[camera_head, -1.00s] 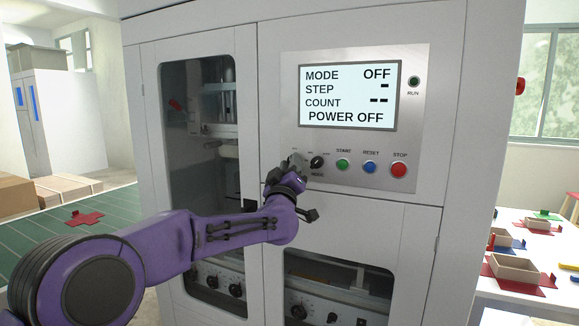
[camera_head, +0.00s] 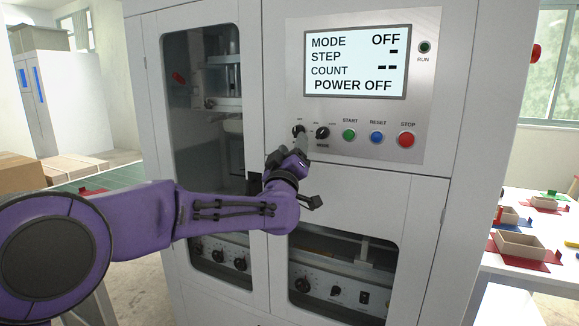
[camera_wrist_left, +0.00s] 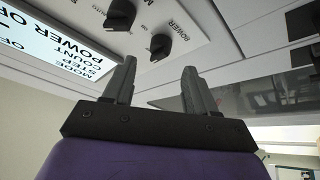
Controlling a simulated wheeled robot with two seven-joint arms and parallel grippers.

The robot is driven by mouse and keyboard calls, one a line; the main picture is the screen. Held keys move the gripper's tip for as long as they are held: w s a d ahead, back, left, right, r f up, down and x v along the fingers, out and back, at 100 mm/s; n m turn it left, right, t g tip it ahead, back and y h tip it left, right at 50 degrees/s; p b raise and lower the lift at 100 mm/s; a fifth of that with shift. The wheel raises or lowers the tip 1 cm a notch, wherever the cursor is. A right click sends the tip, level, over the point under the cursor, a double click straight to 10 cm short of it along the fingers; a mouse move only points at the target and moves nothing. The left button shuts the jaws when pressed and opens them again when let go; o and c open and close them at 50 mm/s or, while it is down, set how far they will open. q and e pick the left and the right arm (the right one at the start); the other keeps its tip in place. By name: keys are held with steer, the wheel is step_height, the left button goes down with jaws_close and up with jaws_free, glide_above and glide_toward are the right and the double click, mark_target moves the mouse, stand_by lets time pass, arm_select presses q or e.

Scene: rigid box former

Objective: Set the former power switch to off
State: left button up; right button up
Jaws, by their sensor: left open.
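The power switch is a black rotary knob (camera_head: 298,131) at the left end of the control row on the former's panel. It shows closer in the left wrist view (camera_wrist_left: 160,45), beside its POWER label. The display (camera_head: 355,63) reads MODE OFF and POWER OFF. My left gripper (camera_head: 300,146) is just below the power knob, with its fingers pointing up at the panel. In the left wrist view the gripper (camera_wrist_left: 158,66) is open and empty, and the knob appears beyond the gap between the fingertips, apart from them. My right gripper is not in view.
The black mode knob (camera_head: 322,132) sits close to the right of the power knob. Green start (camera_head: 349,134), blue reset (camera_head: 377,138) and red stop (camera_head: 407,140) buttons follow. A white table (camera_head: 520,275) with small boxes stands at the right.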

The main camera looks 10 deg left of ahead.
arm_select(q)
steer(key=b+v, duration=0.1)
steer(key=v, duration=0.4)
steer(key=shift+s+f, duration=0.1)
steer(key=shift+s, duration=0.05)
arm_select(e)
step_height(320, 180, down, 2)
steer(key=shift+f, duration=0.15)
